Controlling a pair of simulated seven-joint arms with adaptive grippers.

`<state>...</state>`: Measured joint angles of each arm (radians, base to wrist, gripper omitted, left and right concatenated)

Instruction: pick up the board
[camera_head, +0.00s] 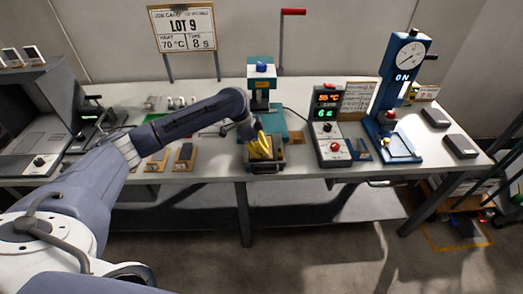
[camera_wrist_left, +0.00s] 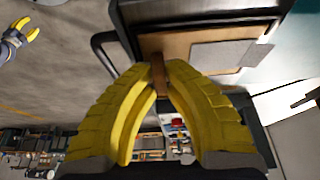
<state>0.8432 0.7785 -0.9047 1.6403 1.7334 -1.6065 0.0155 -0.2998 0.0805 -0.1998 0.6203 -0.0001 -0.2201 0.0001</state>
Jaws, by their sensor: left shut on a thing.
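My left gripper (camera_head: 261,147) is at the dark fixture in front of the teal press in the head view. In the left wrist view its yellow fingers (camera_wrist_left: 158,80) are closed on a narrow brown part of the board (camera_wrist_left: 185,48). The board is tan, with a grey piece on it, and lies over a dark frame (camera_wrist_left: 128,35). Whether it is clear of the frame I cannot tell. In the head view the fingers mostly hide the board. My right gripper (camera_wrist_left: 22,32) shows small at the wrist view's upper left, its yellow fingers apart and empty.
The teal press (camera_head: 262,95) stands right behind my left gripper. A timer box (camera_head: 328,128) and a blue gauge stand (camera_head: 395,105) are to the right. Small blocks (camera_head: 184,155) lie to the left. The table's front edge is close.

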